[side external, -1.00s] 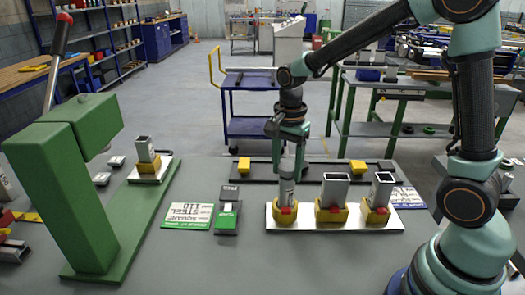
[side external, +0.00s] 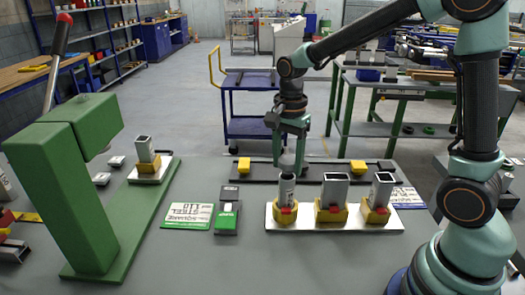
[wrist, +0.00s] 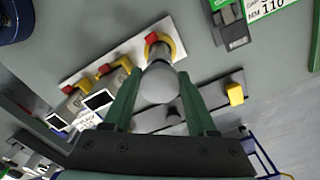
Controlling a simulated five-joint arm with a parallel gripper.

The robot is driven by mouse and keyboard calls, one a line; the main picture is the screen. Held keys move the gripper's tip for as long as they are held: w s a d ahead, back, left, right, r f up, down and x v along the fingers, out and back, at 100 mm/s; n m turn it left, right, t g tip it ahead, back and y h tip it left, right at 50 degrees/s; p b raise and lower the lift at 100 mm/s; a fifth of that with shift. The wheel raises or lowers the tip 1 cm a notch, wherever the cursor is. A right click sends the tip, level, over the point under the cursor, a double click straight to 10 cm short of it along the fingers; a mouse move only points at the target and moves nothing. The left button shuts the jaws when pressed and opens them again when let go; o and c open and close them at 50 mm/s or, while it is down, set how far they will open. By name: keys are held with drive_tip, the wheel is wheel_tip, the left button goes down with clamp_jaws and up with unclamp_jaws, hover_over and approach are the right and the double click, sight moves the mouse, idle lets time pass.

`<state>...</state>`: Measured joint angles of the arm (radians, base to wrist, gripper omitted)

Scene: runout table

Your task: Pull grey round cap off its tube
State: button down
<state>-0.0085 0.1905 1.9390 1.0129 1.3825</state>
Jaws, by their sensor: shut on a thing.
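The round grey cap (wrist: 158,84) sits between the two green fingers of my gripper (wrist: 155,100) in the wrist view, and the fingers are shut on it. In the side view my gripper (side external: 289,155) points down over the round tube (side external: 287,188), with the grey cap (side external: 287,160) at the tube's top end. The tube stands upright in a yellow holder with a red front piece, at the left end of a pale plate. The cap is in line with the tube; I cannot tell whether there is a gap between them.
Two square tubes (side external: 333,190) (side external: 382,190) stand in yellow holders right of the round tube. A dark rail with yellow blocks (side external: 357,166) lies behind. A green-and-black device (side external: 227,216) and a label card (side external: 187,215) lie left. A green press (side external: 75,190) stands far left.

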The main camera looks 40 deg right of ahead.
drive_tip(key=shift+r, duration=1.05)
idle(0.4)
